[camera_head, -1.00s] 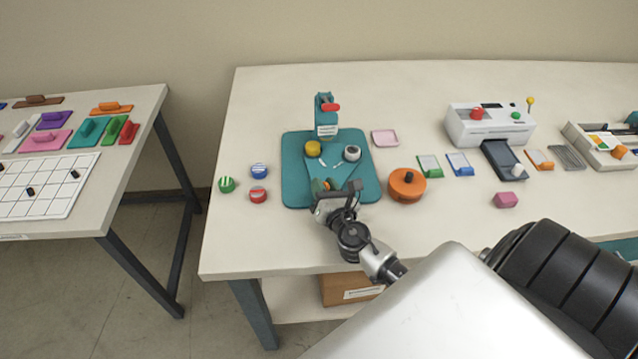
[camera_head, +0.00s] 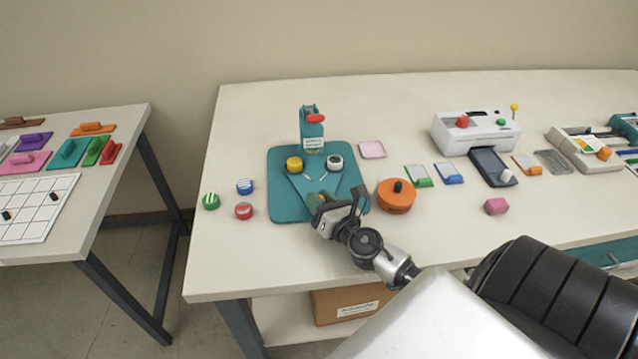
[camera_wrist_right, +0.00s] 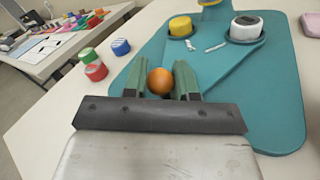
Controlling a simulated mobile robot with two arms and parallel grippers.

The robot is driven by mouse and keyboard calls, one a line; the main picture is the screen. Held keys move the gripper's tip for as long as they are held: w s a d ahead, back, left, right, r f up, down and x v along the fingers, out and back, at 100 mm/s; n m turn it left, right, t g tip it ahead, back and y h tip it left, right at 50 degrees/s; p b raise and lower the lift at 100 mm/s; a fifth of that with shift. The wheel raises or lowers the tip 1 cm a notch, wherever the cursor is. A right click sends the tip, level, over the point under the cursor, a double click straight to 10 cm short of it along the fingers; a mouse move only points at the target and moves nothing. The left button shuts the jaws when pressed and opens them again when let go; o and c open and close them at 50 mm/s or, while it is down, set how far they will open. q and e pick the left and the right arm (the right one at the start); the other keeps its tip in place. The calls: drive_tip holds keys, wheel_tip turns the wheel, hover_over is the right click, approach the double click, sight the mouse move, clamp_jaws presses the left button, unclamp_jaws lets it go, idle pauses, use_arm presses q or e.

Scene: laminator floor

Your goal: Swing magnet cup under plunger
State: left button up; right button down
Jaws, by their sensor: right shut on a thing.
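A teal magnet press (camera_head: 313,140) with a red lever (camera_head: 315,118) stands on a teal base (camera_head: 283,205). A swing plate on the base carries a yellow cup (camera_head: 294,163) at left and a white cup with a dark top (camera_head: 335,162) at right. Both cups sit in front of the press column, one to each side of it. My right gripper (camera_wrist_right: 160,88) is shut on the orange ball knob (camera_wrist_right: 160,80) at the plate's near end. In the head view my right gripper (camera_head: 320,203) mostly hides the knob. My left gripper is not in view.
Green, blue and red round pieces (camera_head: 244,211) lie left of the base. An orange round container (camera_head: 396,196) stands close to its right. A pink tray (camera_head: 372,149) lies behind that. A white laminator (camera_head: 478,131) stands further right. The table's front strip is mostly clear.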

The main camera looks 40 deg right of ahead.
drive_tip(key=c, duration=0.9)
unclamp_jaws()
drive_tip(key=shift+c, duration=0.2)
drive_tip(key=s+b, duration=0.1)
drive_tip(key=s, duration=0.2)
drive_tip(key=s+b, duration=0.1)
drive_tip(key=s, duration=0.2)
drive_tip(key=s+b, duration=0.1)
drive_tip(key=s, duration=0.3)
drive_tip(key=shift+a+f, duration=0.2)
drive_tip(key=shift+a, duration=0.15)
drive_tip(key=shift+s+r+b, duration=0.2)
drive_tip(key=shift+s+b, duration=0.15)
drive_tip(key=shift+s, duration=0.1)
